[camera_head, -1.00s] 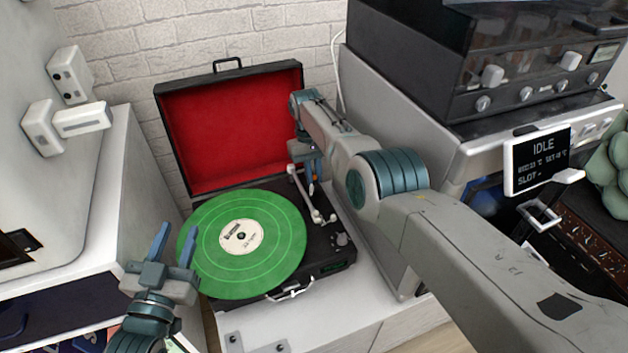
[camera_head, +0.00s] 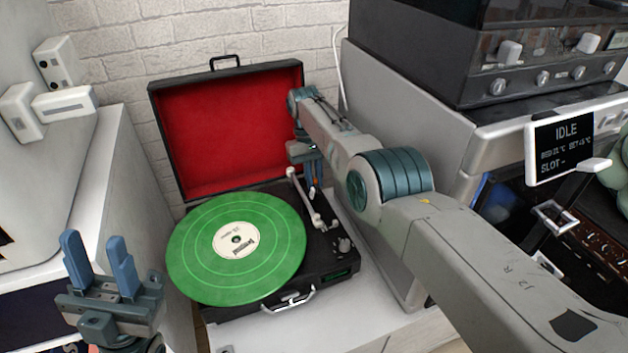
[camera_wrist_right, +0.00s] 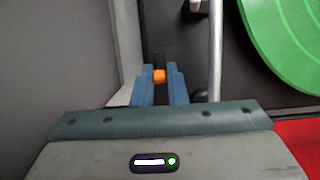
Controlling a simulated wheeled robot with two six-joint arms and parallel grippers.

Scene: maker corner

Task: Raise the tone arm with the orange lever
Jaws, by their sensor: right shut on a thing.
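The record player (camera_head: 290,287) is a black case with a red-lined lid standing open, and a green record (camera_head: 205,268) lies on it. The pale tone arm (camera_head: 301,196) runs along the deck to the right of the record. My right gripper (camera_head: 316,187) points down at the deck beside the tone arm. In the right wrist view the orange lever (camera_wrist_right: 159,76) sits between the fingertips, and my right gripper (camera_wrist_right: 160,80) is shut on it. The tone arm (camera_wrist_right: 216,50) passes just right of the fingers there. My left gripper (camera_head: 103,265) is open and empty at the lower left.
A grey machine with an IDLE display (camera_head: 560,145) stands at the right, with a black amplifier-like unit (camera_head: 500,60) on top. A white cabinet (camera_head: 125,180) is at the left. The white counter (camera_head: 370,300) in front of the player is clear.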

